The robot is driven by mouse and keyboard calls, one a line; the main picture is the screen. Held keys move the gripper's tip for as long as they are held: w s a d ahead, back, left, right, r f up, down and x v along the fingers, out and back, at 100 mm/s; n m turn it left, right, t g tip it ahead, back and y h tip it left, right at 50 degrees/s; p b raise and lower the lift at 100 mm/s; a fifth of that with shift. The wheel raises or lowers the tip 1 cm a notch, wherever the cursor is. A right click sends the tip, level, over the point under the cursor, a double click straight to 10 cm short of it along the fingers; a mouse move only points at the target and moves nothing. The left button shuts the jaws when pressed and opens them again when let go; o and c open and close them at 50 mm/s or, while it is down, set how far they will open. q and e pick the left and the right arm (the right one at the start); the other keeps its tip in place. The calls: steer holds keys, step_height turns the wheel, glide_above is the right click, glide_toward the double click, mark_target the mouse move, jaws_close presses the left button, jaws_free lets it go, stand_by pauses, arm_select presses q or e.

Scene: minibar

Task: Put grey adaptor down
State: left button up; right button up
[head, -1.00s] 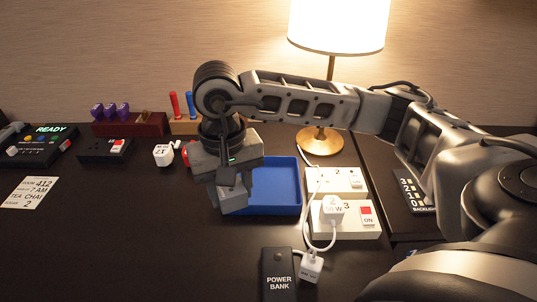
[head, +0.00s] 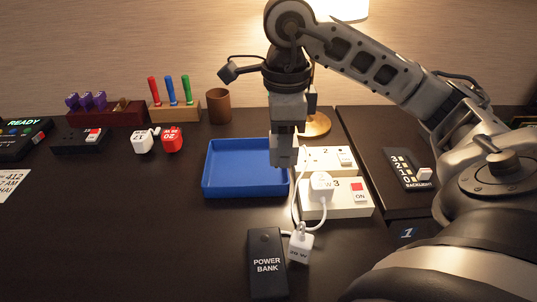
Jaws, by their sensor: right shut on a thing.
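My right gripper (head: 284,160) points down over the right edge of the blue tray (head: 222,190), just left of the white socket strips. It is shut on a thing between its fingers. I take that thing to be the grey adaptor, but it is hard to tell from the grey fingers in this view. The fingers hide part of the tray's right side. The visible part of the tray is empty. My left gripper is not in view.
Two white socket strips (head: 353,211) stand right of the tray, one with a white plug (head: 321,185). White (head: 142,143) and red adaptors (head: 172,140) stand left.

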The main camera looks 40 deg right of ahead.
steer(key=w+d+f, duration=0.1)
steer(key=w+f, duration=0.1)
steer(key=w, duration=0.1)
steer(key=w+d+f, duration=0.2)
steer(key=w+f, duration=0.1)
steer(key=w+d+f, duration=0.2)
steer(key=w+f, duration=0.1)
steer(key=shift+w+d, duration=0.15)
steer(key=shift+d, duration=0.05)
steer(key=shift+w+d+f, duration=0.2)
steer(key=shift+w+f, duration=0.05)
steer(key=shift+f, duration=1.7)
steer(key=shift+b, duration=0.3)
steer(key=shift+f, duration=0.2)
steer(key=o, duration=1.3)
steer(key=shift+r, duration=0.15)
